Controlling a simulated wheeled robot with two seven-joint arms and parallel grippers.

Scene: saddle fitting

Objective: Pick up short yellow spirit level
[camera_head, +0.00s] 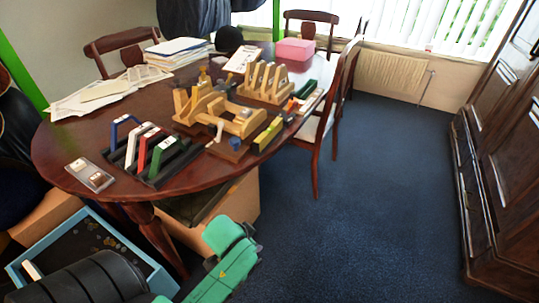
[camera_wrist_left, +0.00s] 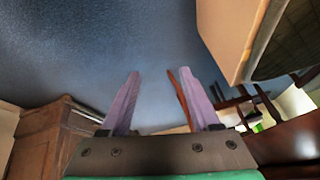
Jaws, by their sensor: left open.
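A short yellow bar with dark parts, which looks like the short yellow spirit level (camera_head: 268,135), lies at the near right edge of the wooden table (camera_head: 60,160) in the head view. It is beside a wooden fixture with a blue knob. My left gripper (camera_wrist_left: 159,76) shows in the left wrist view with its two purple fingers apart and nothing between them, over the blue floor. The level does not show in that view. A teal part of my arm (camera_head: 229,262) is low in the head view, below the table; no fingers show there. My right gripper is not in view.
A wooden clamp fixture (camera_head: 240,121) and a slotted wooden rack (camera_head: 265,84) stand close by the level. A rack of coloured clamps (camera_head: 150,150) is at left. A cardboard box (camera_head: 233,212) is under the table. The floor (camera_head: 380,210) at right is clear.

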